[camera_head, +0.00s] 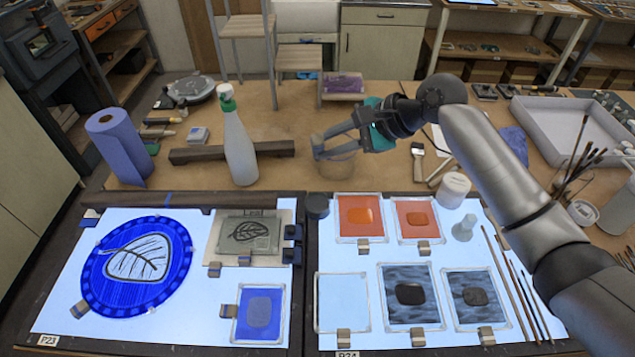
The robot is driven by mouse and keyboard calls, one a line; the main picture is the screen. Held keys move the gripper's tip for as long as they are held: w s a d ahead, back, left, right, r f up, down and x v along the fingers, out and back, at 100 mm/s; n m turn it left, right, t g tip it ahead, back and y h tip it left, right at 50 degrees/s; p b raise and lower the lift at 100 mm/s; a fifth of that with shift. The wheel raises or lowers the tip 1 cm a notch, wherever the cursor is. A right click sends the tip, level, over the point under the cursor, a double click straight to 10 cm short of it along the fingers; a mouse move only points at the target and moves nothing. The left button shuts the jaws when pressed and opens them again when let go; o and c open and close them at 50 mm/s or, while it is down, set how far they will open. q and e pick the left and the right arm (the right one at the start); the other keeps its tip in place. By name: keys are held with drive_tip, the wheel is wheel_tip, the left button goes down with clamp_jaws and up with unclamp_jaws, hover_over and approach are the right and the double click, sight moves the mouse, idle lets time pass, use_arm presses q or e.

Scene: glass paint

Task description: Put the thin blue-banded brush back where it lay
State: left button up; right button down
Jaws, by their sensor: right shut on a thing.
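My right gripper (320,144) reaches in from the right over the wooden bench, its fingers apart around the upper part of a clear glass jar (337,168). It appears shut on this jar, which looks upright and low at the bench. Several thin brushes (512,285) lie side by side on the right edge of the right light panel. More brushes (577,165) stand in a container at the right. I cannot make out a blue band on any brush. My left gripper is out of view.
A blue paper roll (120,150) is farther left. Glass tiles (360,217) and a blue round plate (88,270) cover the light panels. A white tray (560,125) is at right.

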drive_tip(key=n+t+h, duration=0.1)
drive_tip(key=n+h, duration=0.2)
drive_tip(key=n, duration=0.1)
drive_tip(key=n+t+h, duration=0.2)
drive_tip(key=n+h, duration=0.1)
drive_tip(key=n, duration=0.1)
drive_tip(key=n+t+h, duration=0.2)
drive_tip(key=n+h, duration=0.1)
drive_tip(key=n, duration=0.2)
idle(0.4)
drive_tip(key=s+d+f+b, duration=0.5)
drive_tip(key=f+b, duration=0.4)
drive_tip(key=b, duration=0.3)
drive_tip(key=s+d+f+b, duration=0.5)
drive_tip(key=d+f+b, duration=0.3)
drive_tip(key=b, duration=0.4)
drive_tip(key=shift+f, duration=0.6)
drive_tip(key=shift+d, duration=0.1)
